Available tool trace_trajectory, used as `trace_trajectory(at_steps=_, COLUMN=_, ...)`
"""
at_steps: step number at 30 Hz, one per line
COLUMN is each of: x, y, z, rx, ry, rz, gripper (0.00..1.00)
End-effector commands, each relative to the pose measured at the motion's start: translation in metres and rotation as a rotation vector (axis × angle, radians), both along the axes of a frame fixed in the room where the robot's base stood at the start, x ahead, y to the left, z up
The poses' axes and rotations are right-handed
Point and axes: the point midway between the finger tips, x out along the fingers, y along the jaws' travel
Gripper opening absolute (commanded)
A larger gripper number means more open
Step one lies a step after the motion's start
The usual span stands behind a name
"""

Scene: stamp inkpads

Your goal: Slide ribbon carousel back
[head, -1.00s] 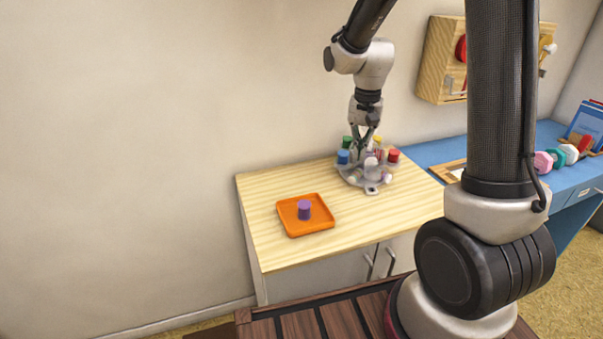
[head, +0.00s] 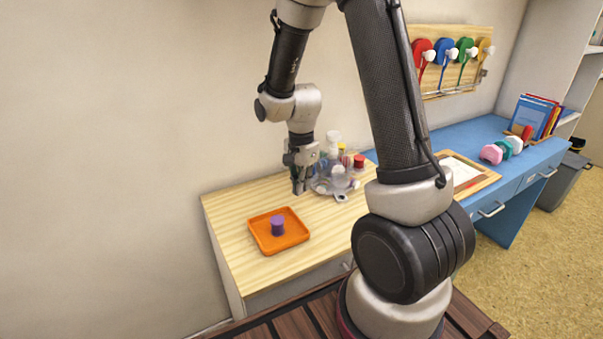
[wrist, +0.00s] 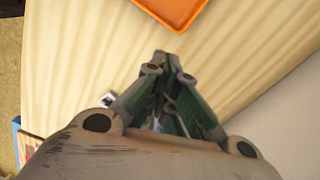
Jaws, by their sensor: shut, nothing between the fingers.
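The ribbon carousel (head: 342,184) stands on the light wooden cabinet top, toward its back right, with several coloured ribbon spools around it and a tab at its front. My gripper (head: 299,191) is shut and empty, pointing down just left of the carousel in the head view. It hides part of the carousel's left side; I cannot tell whether it touches it. In the wrist view my gripper (wrist: 165,62) shows closed fingers above the wooden top, and the carousel cannot be made out clearly there.
An orange tray (head: 301,238) with a purple spool (head: 277,226) on it lies at the front left of the cabinet top. A blue desk (head: 490,140) adjoins on the right with a framed board (head: 484,182). The wall is behind.

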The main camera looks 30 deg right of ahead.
Motion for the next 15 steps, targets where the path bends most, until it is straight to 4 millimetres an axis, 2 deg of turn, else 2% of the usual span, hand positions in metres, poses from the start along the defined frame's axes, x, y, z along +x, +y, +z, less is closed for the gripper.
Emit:
trace_trajectory(at_steps=1, x=-0.001, y=0.0, z=-0.012, rx=0.0, ry=0.006, rz=0.0, gripper=0.0)
trace_trajectory(at_steps=5, x=-0.001, y=0.0, z=-0.039, rx=-0.001, ry=0.005, rz=0.001, gripper=0.0)
trace_trajectory(at_steps=9, x=0.007, y=-0.021, z=-0.039, rx=0.0, ry=-0.002, rz=-0.004, gripper=0.0)
trace_trajectory(at_steps=15, x=0.013, y=-0.036, z=-0.038, rx=0.0, ry=0.0, rz=0.0, gripper=0.0)
